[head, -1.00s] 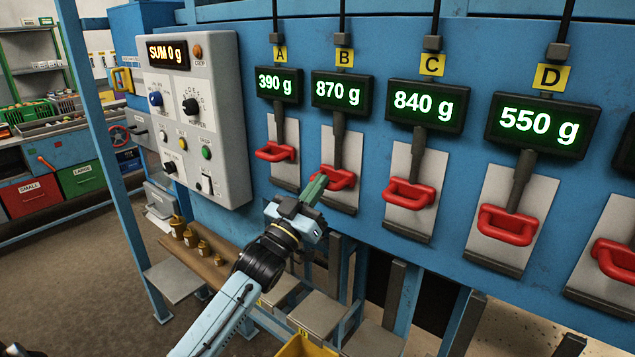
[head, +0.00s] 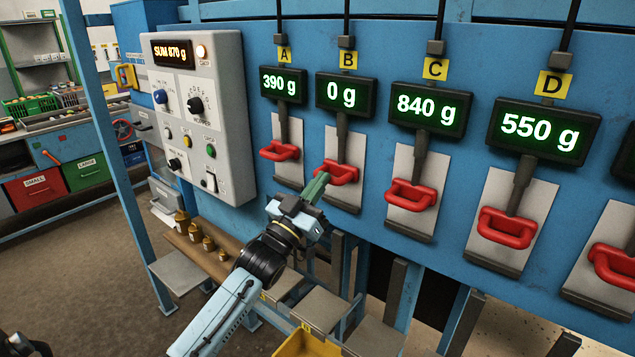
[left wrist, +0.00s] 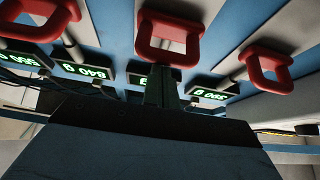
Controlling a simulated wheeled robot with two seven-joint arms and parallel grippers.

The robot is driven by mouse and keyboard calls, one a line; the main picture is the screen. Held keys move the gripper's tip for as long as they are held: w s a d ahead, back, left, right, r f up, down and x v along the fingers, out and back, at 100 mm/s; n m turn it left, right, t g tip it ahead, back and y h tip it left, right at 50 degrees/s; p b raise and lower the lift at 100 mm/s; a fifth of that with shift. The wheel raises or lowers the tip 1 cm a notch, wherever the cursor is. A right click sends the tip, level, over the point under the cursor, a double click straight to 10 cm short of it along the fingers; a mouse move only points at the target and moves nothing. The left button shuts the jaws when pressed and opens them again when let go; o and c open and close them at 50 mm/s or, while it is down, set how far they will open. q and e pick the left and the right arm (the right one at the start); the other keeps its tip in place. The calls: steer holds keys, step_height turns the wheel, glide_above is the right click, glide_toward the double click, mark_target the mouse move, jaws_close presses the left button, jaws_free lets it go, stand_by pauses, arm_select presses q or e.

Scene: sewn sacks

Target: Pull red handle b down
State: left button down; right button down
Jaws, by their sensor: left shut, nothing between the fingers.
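Red handle B (head: 343,174) is a red loop on a dark lever over a pale plate, under the yellow B tag (head: 347,60). It sits about level with its neighbours. Its display (head: 345,93) reads 0 g. My left gripper (head: 318,185) is shut and empty, with its greenish fingers at the loop's lower left side. In the left wrist view, handle B (left wrist: 168,42) is in the middle and the fingers (left wrist: 161,80) overlap its near bar; I cannot tell whether they touch. My right gripper is not in view.
Handle A (head: 280,151) reads 390 g, handle C (head: 411,195) 840 g and handle D (head: 507,228) 550 g. The control box (head: 200,115) shows SUM 870 g with a lit lamp (head: 201,51). A yellow bin (head: 300,346) is below. Brass weights (head: 195,233) stand on a shelf.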

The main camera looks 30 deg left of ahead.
arm_select(q)
steer(key=b+v, duration=0.3)
steer(key=v, duration=0.7)
stand_by(0.5)
